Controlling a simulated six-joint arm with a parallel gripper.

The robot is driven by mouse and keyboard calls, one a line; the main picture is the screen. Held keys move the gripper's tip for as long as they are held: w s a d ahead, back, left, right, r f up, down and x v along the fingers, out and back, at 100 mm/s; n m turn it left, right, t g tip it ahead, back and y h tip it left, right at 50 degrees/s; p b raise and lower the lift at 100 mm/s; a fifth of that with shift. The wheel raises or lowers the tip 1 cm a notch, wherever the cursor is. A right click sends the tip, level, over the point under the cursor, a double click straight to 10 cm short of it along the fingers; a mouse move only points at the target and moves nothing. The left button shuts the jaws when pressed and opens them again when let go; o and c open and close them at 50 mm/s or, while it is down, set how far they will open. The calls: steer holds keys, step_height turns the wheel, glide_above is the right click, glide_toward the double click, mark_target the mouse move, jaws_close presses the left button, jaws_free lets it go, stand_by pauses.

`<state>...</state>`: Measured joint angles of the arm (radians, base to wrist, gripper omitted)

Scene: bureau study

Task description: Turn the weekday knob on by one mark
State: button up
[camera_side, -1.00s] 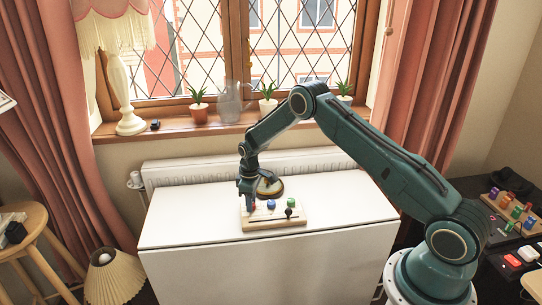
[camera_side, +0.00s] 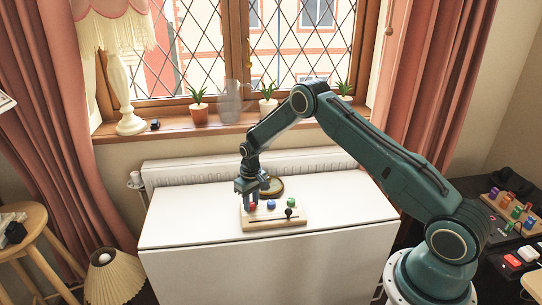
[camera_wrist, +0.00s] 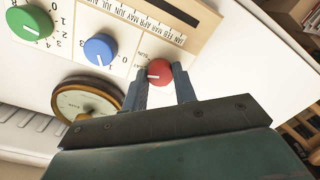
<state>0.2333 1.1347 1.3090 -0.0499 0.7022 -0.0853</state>
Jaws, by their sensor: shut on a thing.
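The red knob (camera_wrist: 159,70), which I take for the weekday knob from the small day lettering beside it, sits on a pale wooden panel (camera_wrist: 208,12). Its white pointer line points left in the wrist view. My gripper (camera_wrist: 160,77) has one finger on each side of the red knob and is shut on it. In the side view my gripper (camera_side: 248,194) is over the panel's left end, and the red knob (camera_side: 252,206) shows just below it. The lettering beside the knob is partly hidden and hard to read.
A blue knob (camera_wrist: 100,49) and a green knob (camera_wrist: 30,22) with number scales are on the same panel. A black slider knob (camera_side: 289,213) sits on the month slot. A round brass dial (camera_side: 272,186) lies behind the panel. The white tabletop (camera_side: 345,205) is clear at right.

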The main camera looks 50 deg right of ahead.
mark_target(252, 203)
steer(key=o, duration=1)
steer(key=r, duration=1.3)
steer(key=shift+d+r, duration=0.25)
steer(key=shift+r, duration=0.15)
